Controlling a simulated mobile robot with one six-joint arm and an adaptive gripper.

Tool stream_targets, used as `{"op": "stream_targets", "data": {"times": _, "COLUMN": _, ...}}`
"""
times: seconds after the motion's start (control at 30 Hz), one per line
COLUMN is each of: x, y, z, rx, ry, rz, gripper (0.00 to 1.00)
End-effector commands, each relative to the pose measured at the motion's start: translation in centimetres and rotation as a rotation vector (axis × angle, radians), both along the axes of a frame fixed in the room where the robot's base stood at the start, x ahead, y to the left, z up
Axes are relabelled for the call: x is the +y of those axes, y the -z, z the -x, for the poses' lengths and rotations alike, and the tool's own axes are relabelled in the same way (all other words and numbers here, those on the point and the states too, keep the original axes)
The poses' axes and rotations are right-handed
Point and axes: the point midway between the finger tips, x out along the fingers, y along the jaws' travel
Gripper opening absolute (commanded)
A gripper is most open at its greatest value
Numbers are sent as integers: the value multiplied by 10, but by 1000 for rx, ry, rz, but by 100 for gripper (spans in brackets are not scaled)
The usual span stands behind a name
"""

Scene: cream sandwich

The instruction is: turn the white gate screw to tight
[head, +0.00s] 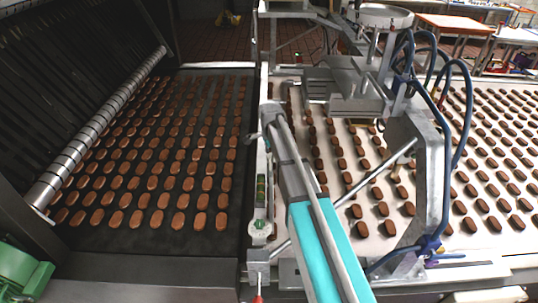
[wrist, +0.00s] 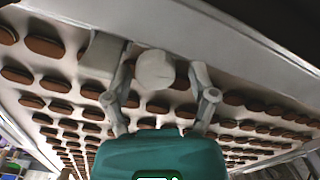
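A white round knob (wrist: 154,68), which looks like the white gate screw, shows in the wrist view. My gripper (wrist: 157,82) has one finger on each side of this knob. The fingers are apart, with a visible gap between each finger and the knob, so the gripper is open and holds nothing. How far the knob lies beyond the fingertips is hard to tell. In the head view my arm reaches up along the edge between the two belts. I cannot make out the fingers or the knob clearly there.
A dark belt (head: 236,150) with rows of brown biscuits lies left, beside a metal roller (head: 95,130). A pale belt (head: 335,222) with darker biscuits lies right. A grey machine frame (head: 432,165) with blue hoses (head: 445,120) stands close to my arm's right side.

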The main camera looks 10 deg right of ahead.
Motion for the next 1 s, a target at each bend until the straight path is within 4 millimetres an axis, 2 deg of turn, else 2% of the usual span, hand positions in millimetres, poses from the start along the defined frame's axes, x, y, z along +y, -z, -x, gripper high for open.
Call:
{"op": "stream_targets", "data": {"times": 0.57, "x": -1, "y": -5, "z": 2, "rx": 4, "ry": -34, "rz": 2, "gripper": 85}}
{"op": "stream_targets", "data": {"times": 0.77, "x": -2, "y": -18, "z": 2, "rx": 3, "ry": -156, "rz": 2, "gripper": 85}}
{"op": "stream_targets", "data": {"times": 1.0, "x": -2, "y": -46, "z": 2, "rx": 3, "ry": -434, "rz": 2, "gripper": 85}}
